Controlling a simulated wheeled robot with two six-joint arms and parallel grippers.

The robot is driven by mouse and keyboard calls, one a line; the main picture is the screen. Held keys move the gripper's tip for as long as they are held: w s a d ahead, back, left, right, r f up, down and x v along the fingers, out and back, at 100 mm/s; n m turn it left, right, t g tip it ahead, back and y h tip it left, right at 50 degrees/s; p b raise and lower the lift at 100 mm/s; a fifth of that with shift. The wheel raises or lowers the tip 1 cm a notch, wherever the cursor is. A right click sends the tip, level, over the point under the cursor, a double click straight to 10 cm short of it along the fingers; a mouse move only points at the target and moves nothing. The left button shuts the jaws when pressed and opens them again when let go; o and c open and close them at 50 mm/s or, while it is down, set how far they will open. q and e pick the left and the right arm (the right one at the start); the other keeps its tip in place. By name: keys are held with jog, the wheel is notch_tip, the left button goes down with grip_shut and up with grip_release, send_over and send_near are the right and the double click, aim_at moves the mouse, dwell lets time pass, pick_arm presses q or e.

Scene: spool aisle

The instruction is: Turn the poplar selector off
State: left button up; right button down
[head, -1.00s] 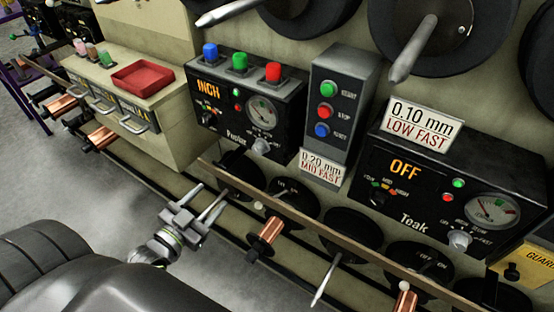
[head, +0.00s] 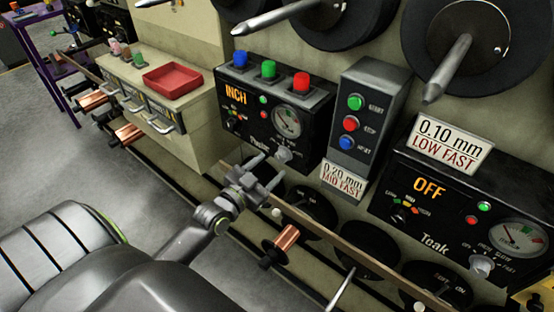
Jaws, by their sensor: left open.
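My left gripper (head: 266,167) is open and empty, in front of the box's lower edge and to the right of and below the selector; I see no contact. My right gripper is not in view.
The Teak box (head: 450,205) shows "OFF" at the right. A grey button panel (head: 361,120) stands between the boxes. A wooden rail (head: 345,245) and copper spools (head: 286,238) lie below. A red tray (head: 172,78) sits on the drawer cabinet at left. The grey floor is open at far left.

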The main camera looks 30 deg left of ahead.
aim_at(279, 159)
pick_arm(q)
jog(key=shift+w+d, duration=0.2)
jog(key=shift+w, duration=1.95)
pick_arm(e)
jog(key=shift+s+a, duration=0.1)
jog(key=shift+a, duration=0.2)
pick_arm(q)
jog(key=c, duration=1)
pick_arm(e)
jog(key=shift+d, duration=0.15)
pick_arm(q)
jog(key=shift+n, duration=0.3)
jog(key=n, duration=0.3)
jog(key=shift+n+p, duration=0.3)
jog(key=shift+n, duration=1.3)
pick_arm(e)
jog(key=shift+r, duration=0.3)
